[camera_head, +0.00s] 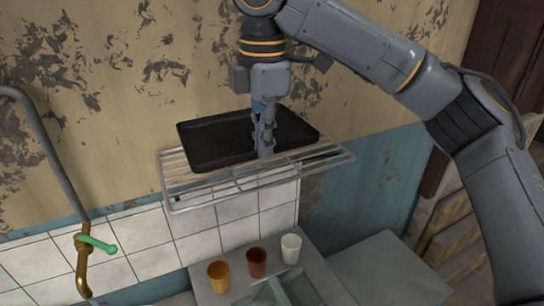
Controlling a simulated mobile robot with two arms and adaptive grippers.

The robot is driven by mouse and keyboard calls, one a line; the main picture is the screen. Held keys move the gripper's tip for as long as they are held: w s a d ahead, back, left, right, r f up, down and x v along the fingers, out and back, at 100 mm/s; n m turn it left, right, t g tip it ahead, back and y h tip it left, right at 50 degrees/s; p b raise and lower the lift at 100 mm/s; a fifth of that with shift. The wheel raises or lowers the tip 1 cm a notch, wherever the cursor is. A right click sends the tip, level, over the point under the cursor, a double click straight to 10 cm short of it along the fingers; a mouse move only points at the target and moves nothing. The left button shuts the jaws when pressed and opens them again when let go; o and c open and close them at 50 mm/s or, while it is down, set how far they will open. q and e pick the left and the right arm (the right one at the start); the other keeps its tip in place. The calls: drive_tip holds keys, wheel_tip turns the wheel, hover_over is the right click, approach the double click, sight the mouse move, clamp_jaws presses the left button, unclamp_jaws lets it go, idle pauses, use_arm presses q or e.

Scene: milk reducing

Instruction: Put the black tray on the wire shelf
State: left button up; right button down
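The black tray (215,140) is a shallow rectangle, seen at or just above the wire shelf (190,203) on the wall. Its front edge lies over the shelf's bars, and I cannot tell whether its whole underside touches them. My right gripper (265,149) points straight down at the tray's front rim. Its fingers look closed about that rim, one in front of it and one inside, and hide a small part of the tray. My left gripper is not in view.
A pipe with a green handle (96,243) is at the left. The peeling wall (120,90) is behind the shelf.

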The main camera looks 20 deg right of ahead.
sight(274, 180)
drive_tip(key=w+d+f, duration=0.1)
drive_tip(key=w, duration=0.1)
drive_tip(key=w+d+f, duration=0.1)
drive_tip(key=f, duration=0.1)
drive_tip(key=shift+w+p, duration=0.3)
drive_tip(key=shift+w, duration=0.1)
drive_tip(key=w+f, duration=0.1)
drive_tip(key=w+d+f, duration=0.1)
drive_tip(key=w+f, duration=0.1)
drive_tip(key=shift+d+f+p, duration=0.3)
drive_tip(key=shift+p, duration=0.1)
drive_tip(key=shift+w+d+f, duration=0.1)
drive_tip(key=shift+d+f, duration=0.05)
drive_tip(key=shift+f, duration=0.15)
wheel_tip(274, 180, down, 2)
drive_tip(key=shift+f+p, duration=0.1)
drive_tip(key=shift+p, duration=1.1)
drive_tip(key=shift+w+f, duration=0.1)
drive_tip(key=shift+f, duration=0.4)
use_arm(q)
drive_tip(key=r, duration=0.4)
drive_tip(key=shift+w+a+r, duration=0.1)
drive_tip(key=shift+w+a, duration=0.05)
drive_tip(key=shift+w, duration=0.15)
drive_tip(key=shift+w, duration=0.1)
